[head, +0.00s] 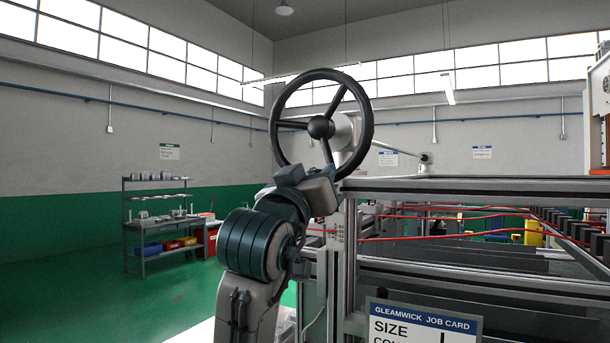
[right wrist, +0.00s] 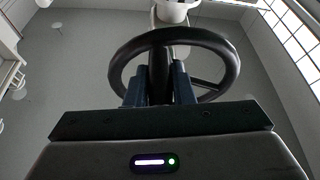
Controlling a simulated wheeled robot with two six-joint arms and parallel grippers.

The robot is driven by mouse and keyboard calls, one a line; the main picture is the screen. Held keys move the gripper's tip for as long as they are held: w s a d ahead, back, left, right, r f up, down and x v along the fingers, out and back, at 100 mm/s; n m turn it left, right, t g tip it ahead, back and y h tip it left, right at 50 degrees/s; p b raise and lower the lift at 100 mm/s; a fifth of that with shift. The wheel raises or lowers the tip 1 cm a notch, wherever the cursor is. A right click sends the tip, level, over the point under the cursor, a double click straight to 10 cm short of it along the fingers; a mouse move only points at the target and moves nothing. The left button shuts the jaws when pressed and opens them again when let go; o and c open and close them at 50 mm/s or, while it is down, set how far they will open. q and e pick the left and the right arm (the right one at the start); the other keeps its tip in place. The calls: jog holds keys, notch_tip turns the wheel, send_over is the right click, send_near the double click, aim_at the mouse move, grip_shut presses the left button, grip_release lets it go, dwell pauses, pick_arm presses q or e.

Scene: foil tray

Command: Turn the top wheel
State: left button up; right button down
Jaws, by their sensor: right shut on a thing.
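The top wheel (head: 321,127) is a black handwheel with three spokes and a round hub, upright in the middle of the head view. My right gripper (head: 322,172) comes up from below and is shut on the wheel at its lower side. In the right wrist view the wheel (right wrist: 229,62) fills the upper middle. The two fingers of my right gripper (right wrist: 159,82) stand on either side of a dark part of the wheel. Whether they grip the rim or the lower spoke I cannot tell. My left gripper is not in view.
A metal frame machine (head: 450,186) with red cables stands right of the wheel. A job card (head: 422,322) is at its front. A shelf rack (head: 158,220) with parts and bins stands far left. The green floor between is clear.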

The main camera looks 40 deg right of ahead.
jog(key=shift+s+d+r+n+t+y+p, duration=0.15)
jog(key=shift+s+r+n+t+y+p, duration=0.15)
jog(key=shift+n, duration=0.35)
jog(key=shift+s+d+r+n+t+y+p, duration=0.15)
jog(key=shift+s+n+t+p, duration=0.15)
jog(key=shift+n, duration=0.3)
jog(key=shift+s+d+r+n+t+y+p, duration=0.2)
jog(key=shift+s+n, duration=0.2)
jog(key=shift+n, duration=0.25)
